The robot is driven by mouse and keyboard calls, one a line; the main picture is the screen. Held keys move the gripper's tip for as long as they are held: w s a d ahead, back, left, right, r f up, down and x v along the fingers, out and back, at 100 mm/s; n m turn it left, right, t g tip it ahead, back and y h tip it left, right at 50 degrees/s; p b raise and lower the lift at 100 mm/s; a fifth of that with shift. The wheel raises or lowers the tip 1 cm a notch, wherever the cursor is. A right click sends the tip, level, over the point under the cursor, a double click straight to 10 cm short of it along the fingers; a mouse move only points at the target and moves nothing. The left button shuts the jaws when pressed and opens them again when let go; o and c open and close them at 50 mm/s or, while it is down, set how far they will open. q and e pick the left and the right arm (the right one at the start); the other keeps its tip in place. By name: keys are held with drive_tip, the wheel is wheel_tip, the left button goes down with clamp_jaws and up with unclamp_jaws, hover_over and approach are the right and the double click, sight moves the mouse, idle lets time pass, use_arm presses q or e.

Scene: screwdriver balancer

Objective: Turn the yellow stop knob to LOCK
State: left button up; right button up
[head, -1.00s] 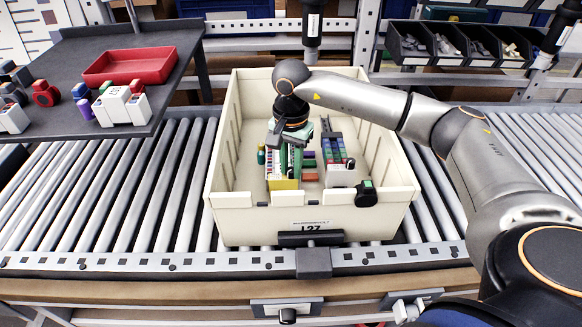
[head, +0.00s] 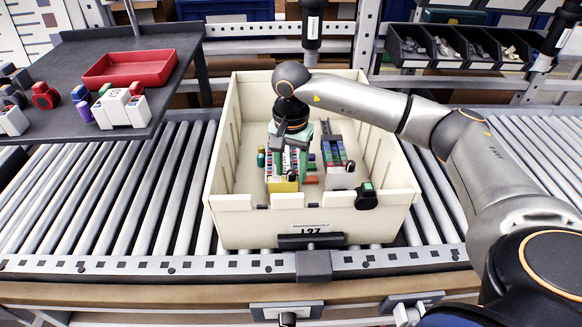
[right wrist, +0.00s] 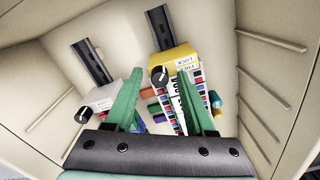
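The yellow stop block (right wrist: 176,58) is the end of a unit inside the crate. It carries a label reading FREE and LOCK. Its black round knob (right wrist: 158,76) has a white mark. In the head view the yellow block (head: 284,186) faces the crate's front. My right gripper (right wrist: 160,68) is open, with one green finger on each side of the knob's area; no contact shows. In the head view my right gripper (head: 290,145) points down over this unit and hides part of it. My left gripper is not in view.
The beige crate (head: 230,202) stands on a roller conveyor (head: 100,190), its walls close around my gripper. A second, grey-ended unit (head: 341,178) with its own knob stands to the right. A dark shelf with a red tray (head: 130,66) is at left.

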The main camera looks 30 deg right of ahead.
sight(291, 173)
wheel_tip(291, 173, up, 12)
drive_tip(key=shift+r, duration=0.25)
idle(0.5)
drive_tip(key=shift+s, duration=0.1)
idle(0.4)
